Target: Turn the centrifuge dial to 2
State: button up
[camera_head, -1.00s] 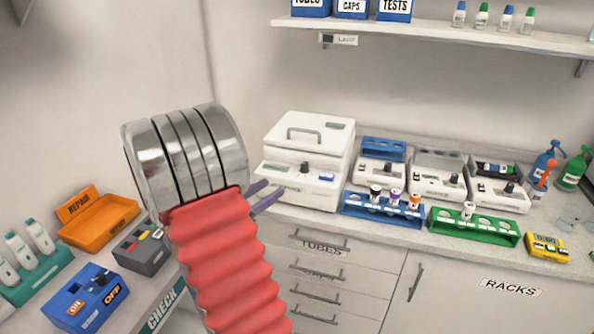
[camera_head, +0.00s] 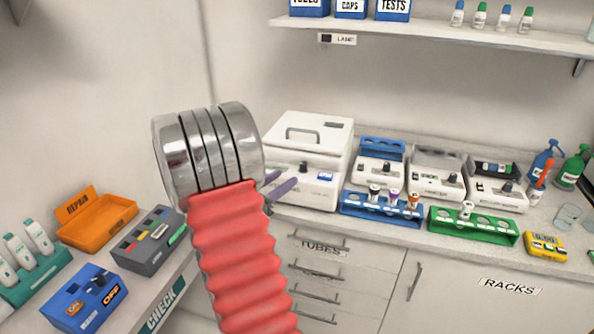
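The centrifuge (camera_head: 318,140) is the large white box with a grey handle on its lid, on the counter left of the middle. Its dark dial (camera_head: 304,168) sits on the sloped front panel, with a small blue display (camera_head: 325,177) to its right. The dial's setting is too small to read. My arm, metal rings over a red sleeve, covers the left of the picture. My gripper (camera_head: 284,186) shows as purple-grey fingers past the arm, just in front of the panel, below and left of the dial. The fingers look apart with nothing between them; part is hidden behind the arm.
Smaller white machines (camera_head: 437,175) stand right of the centrifuge. A blue tube rack (camera_head: 352,208) and a green rack (camera_head: 445,222) stand before them at the counter edge. An orange tray (camera_head: 120,212), grey box (camera_head: 150,255) and blue switch box (camera_head: 75,300) are on the left counter.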

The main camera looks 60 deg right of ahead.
aim_at(301, 167)
jog(key=x, duration=0.7)
jog(key=shift+d, duration=0.3)
jog(key=shift+c, duration=0.2)
